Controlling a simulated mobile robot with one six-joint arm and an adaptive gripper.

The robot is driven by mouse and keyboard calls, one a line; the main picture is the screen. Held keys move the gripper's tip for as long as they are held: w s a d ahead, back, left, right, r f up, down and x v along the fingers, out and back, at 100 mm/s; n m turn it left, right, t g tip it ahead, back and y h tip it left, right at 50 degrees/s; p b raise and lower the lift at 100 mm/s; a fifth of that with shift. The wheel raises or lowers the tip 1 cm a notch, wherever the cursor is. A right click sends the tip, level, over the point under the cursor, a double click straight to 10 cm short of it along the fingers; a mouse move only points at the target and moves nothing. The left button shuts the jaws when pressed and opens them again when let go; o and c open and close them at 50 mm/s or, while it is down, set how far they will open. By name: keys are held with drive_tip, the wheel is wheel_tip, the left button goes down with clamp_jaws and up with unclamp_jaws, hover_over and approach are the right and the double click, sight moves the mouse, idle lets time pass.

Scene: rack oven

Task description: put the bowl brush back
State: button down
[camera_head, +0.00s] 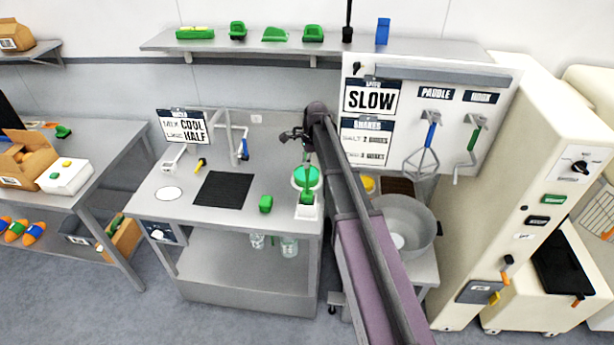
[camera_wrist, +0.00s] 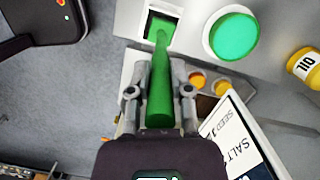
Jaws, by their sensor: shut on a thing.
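The bowl brush is green; its handle (camera_wrist: 160,85) runs between the fingers of my gripper (camera_wrist: 160,98) in the wrist view. My gripper is shut on the handle. In the head view the gripper (camera_head: 301,136) is above the counter's right end, with the brush (camera_head: 307,160) hanging below it. The brush's lower end is at a white square holder (camera_head: 306,212), which also shows in the wrist view (camera_wrist: 143,24). Green shows inside the holder's opening. I cannot tell whether the brush is seated in it or just above it.
A round white tub with green contents (camera_wrist: 234,37) stands beside the holder. A green object (camera_head: 266,203) and a black mat (camera_head: 223,190) lie on the counter (camera_head: 180,212). A steel mixing bowl (camera_head: 418,222) stands to the right of my arm. A sign card (camera_wrist: 235,140) is near the gripper.

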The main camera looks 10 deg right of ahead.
drive_tip(key=shift+f, duration=0.4)
drive_tip(key=shift+f+b, duration=1.75)
drive_tip(key=shift+b, duration=0.2)
drive_tip(key=shift+f, duration=0.1)
drive_tip(key=c, duration=0.5)
unclamp_jaws()
drive_tip(key=shift+c, duration=0.2)
drive_tip(key=shift+r, duration=0.2)
wheel_tip(320, 180, up, 12)
drive_tip(key=d+p, duration=0.2)
drive_tip(key=p, duration=0.9)
drive_tip(key=shift+d+f+p, duration=0.15)
drive_tip(key=shift+f+p, duration=0.05)
drive_tip(key=shift+p, duration=0.2)
drive_tip(key=shift+s, duration=0.1)
